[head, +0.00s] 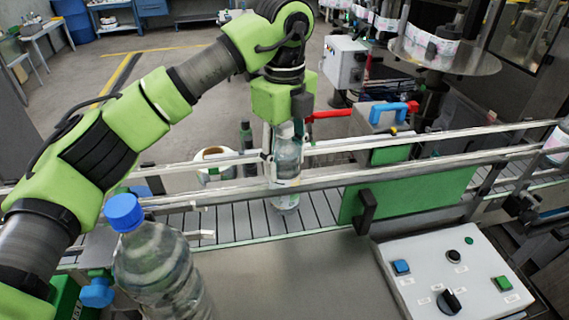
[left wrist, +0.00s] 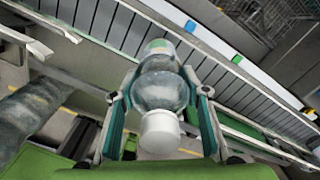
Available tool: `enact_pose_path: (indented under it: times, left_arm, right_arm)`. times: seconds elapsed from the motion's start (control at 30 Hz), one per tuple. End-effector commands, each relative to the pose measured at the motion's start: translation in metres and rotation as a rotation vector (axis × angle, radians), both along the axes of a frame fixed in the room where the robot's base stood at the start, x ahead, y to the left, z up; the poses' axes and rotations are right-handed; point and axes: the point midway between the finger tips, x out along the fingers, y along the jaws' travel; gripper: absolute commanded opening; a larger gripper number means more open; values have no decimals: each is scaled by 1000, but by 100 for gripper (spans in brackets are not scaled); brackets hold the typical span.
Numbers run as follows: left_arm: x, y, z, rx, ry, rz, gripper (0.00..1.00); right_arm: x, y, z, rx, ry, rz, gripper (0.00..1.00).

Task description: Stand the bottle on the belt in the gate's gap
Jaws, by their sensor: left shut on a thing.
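A clear bottle (head: 287,168) is upright over the slatted belt (head: 235,222), between the metal guide rails. Its base appears at belt level; I cannot tell whether it touches. My left gripper (head: 283,150) is shut around its upper part. The left wrist view shows the bottle (left wrist: 160,88) with its white cap (left wrist: 160,132) towards the camera, between the two fingers of the left gripper (left wrist: 160,95). The belt (left wrist: 105,20) runs beyond its base. A green panel (head: 405,195) stands at the belt to the right; which part is the gate is unclear. My right gripper is out of view.
A large blue-capped bottle (head: 155,262) stands at the front left. A control panel (head: 455,270) with buttons and a knob is at the front right. A red lever (head: 332,114) and a blue handle (head: 390,111) lie behind the rails. Another bottle (head: 558,142) is at the far right.

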Motion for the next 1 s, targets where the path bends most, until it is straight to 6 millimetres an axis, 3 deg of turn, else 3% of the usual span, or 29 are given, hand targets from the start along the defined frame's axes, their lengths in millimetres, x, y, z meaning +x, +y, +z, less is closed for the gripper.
enact_pose_path:
  times: [0.2, 0.63, 0.67, 0.7, 1.0]
  left_arm:
    - [-1, 0, -25, -2, -1, 1, 5]
    - [-1, 0, -33, -2, -2, 2, 5]
    - [-1, 0, -32, -1, -1, 2, 50]
    - [-1, 0, -32, -1, -1, 2, 59]
    - [-1, 0, -32, -1, 0, 2, 59]
  right_arm:
    - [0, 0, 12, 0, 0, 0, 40]
    - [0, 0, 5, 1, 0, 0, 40]
    - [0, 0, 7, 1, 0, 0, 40]
    - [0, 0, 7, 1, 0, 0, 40]
    - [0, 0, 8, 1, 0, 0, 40]
